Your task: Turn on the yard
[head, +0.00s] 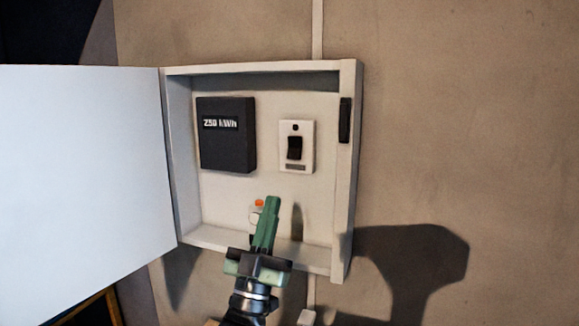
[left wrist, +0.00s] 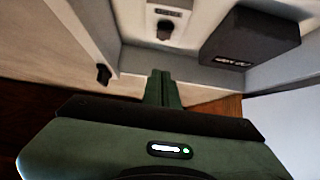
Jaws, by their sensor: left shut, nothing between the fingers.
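An open white wall box (head: 352,200) holds a white switch plate (head: 296,168) with a dark rocker switch (head: 295,148). The rocker also shows upside down in the left wrist view (left wrist: 165,28). I cannot tell which way it is set. My left gripper (head: 272,203) is shut and empty, its green fingers pointing up in the lower part of the box. In the head view its tips are below and left of the switch, apart from it. A small white part with an orange top (head: 258,204) is partly hidden behind the fingers. My right gripper is not in view.
A dark meter (head: 228,135) reading about 250 kWh sits left of the switch. The white door (head: 80,170) stands open to the left. A black catch (head: 345,120) is on the box's right side wall.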

